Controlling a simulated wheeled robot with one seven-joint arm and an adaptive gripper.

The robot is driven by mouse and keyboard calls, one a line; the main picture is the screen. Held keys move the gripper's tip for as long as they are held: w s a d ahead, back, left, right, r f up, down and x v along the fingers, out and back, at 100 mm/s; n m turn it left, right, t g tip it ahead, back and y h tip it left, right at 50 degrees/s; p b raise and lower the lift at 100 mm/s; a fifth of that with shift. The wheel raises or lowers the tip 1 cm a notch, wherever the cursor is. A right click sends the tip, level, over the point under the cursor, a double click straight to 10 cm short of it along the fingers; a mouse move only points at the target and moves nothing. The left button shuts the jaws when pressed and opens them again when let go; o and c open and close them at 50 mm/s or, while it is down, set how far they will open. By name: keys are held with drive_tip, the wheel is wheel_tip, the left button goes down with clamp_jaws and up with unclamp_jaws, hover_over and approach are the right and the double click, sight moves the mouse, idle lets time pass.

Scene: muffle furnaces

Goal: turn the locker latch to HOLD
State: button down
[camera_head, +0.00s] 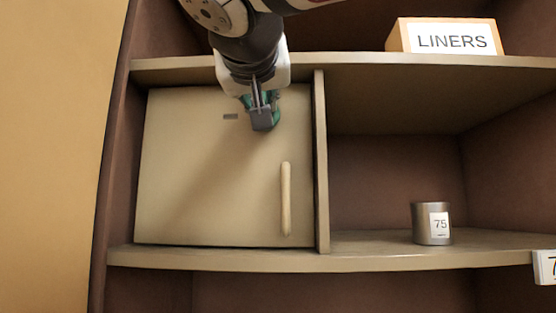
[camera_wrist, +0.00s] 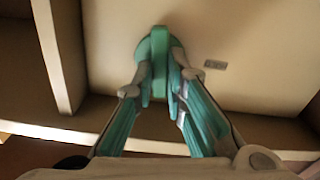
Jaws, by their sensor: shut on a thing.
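The beige locker door (camera_head: 200,180) is closed in the left part of the shelf unit and also fills much of the wrist view (camera_wrist: 255,30). Its green latch (camera_wrist: 159,45) is a round disc with a raised bar, upright in the wrist view. In the head view the latch (camera_head: 275,106) is partly hidden behind my gripper (camera_head: 263,118). My gripper, in the wrist view (camera_wrist: 161,95), has its fingers on both sides of the bar's lower end and is shut on it. A small grey plate (camera_head: 231,116) sits left of the latch; its lettering is unreadable.
A pale vertical handle (camera_head: 286,198) stands out from the door below the latch. A divider (camera_head: 321,165) runs close on the right. A grey can marked 75 (camera_head: 433,224) stands in the open right compartment. A LINERS box (camera_head: 443,37) sits on the shelf above.

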drive_tip(key=shift+a+f+n+p, duration=0.1)
drive_tip(key=shift+n+p, duration=0.75)
drive_tip(key=shift+n, duration=1.8)
drive_tip(key=shift+a+f+n+p, duration=0.1)
drive_tip(key=shift+n+p, duration=0.8)
drive_tip(key=shift+n, duration=1.7)
drive_tip(key=shift+a+f+n+p, duration=0.1)
drive_tip(key=shift+n+p, duration=0.75)
drive_tip(key=shift+n, duration=2.1)
drive_tip(key=c, duration=1.6)
unclamp_jaws()
